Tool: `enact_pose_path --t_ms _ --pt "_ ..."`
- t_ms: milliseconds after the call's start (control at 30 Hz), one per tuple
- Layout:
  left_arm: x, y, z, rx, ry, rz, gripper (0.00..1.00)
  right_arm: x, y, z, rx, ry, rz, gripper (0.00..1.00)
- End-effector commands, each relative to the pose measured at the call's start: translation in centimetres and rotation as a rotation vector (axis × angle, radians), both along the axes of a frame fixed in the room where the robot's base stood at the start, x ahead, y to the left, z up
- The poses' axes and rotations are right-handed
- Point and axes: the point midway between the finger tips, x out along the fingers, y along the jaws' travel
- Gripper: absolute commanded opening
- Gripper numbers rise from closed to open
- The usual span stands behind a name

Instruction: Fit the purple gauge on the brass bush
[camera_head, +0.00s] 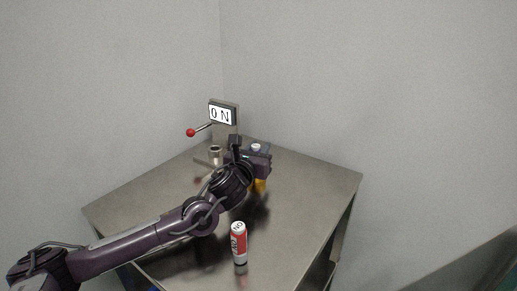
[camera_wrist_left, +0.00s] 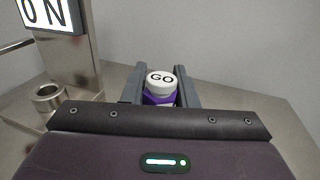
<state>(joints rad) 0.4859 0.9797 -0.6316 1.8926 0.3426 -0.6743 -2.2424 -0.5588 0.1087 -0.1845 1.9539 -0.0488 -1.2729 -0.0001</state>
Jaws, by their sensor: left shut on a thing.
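The purple gauge (camera_wrist_left: 155,99) has a white cap marked GO and sits between the two fingers of my left gripper (camera_wrist_left: 160,92), which is shut on it. In the head view only its white top (camera_head: 256,147) shows behind my left gripper (camera_head: 260,160); its lower end is hidden. A round, open-topped metal bush (camera_wrist_left: 47,97) stands on the left in the wrist view, apart from the gauge. It also shows in the head view (camera_head: 215,154), left of my gripper. Its brass colour is not clear. My right gripper is not in view.
A red and white gauge marked NO GO (camera_head: 239,246) stands near the table's front. A post with an ON sign (camera_head: 222,113) and a red-knobbed lever (camera_head: 191,132) rises behind the bush. A yellow patch (camera_head: 260,185) shows below my gripper. The table's right side (camera_head: 320,182) is clear.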

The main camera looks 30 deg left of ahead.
Motion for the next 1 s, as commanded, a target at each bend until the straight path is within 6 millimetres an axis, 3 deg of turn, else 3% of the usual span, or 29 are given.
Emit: enact_pose_path --t_ms 233,267,433,767,1000 --pt "0.0 0.0 -0.7 0.000 -0.001 0.000 0.01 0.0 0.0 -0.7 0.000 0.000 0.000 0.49" --pt "0.0 0.0 -0.6 0.000 -0.002 0.000 0.29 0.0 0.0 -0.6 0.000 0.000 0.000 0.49" --pt "0.0 0.0 -0.5 0.000 -0.001 0.000 0.51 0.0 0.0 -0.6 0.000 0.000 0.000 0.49" --pt "-0.3 0.0 -0.7 0.001 0.000 0.000 0.51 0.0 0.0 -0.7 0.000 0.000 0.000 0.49" --pt "-3.8 -0.4 -1.0 0.004 0.001 0.000 0.51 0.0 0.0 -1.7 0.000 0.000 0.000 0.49"
